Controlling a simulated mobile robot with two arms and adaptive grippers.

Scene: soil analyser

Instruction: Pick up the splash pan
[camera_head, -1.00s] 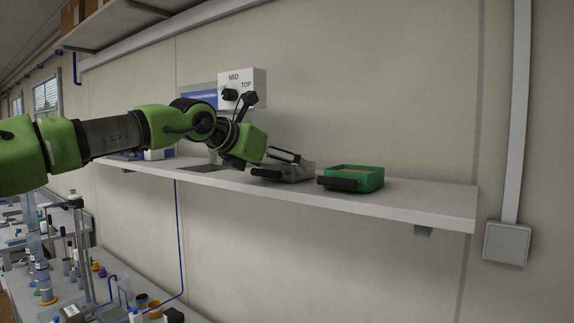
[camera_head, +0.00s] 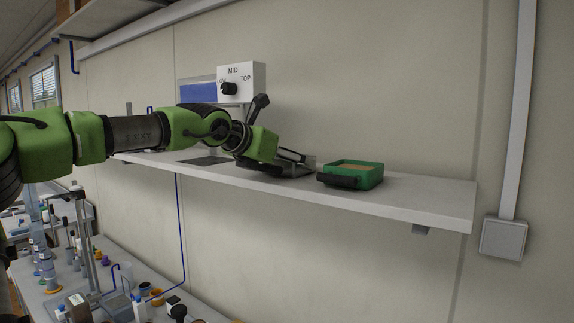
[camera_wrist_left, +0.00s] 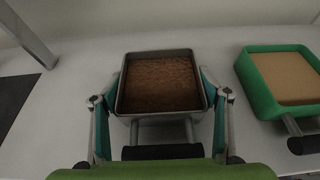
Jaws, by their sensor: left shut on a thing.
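The grey metal pan, which I take as the splash pan, is on the wall shelf in the head view (camera_head: 293,172), partly hidden by my gripper. In the left wrist view the pan (camera_wrist_left: 160,53) holds a brown, soil-like layer, and its dark handle points toward my wrist. My left gripper (camera_head: 283,164) is shut on the pan, with one finger along each side wall in the wrist view (camera_wrist_left: 161,90). I cannot tell any gap between the pan and the shelf. My right gripper is not in view.
A green pan (camera_head: 372,180) with tan filling and a dark handle stands close on the right. The shelf (camera_head: 430,201) is clear beyond it. A wall box with a MID/TOP dial (camera_head: 248,76) is behind my gripper. A cluttered bench is below left.

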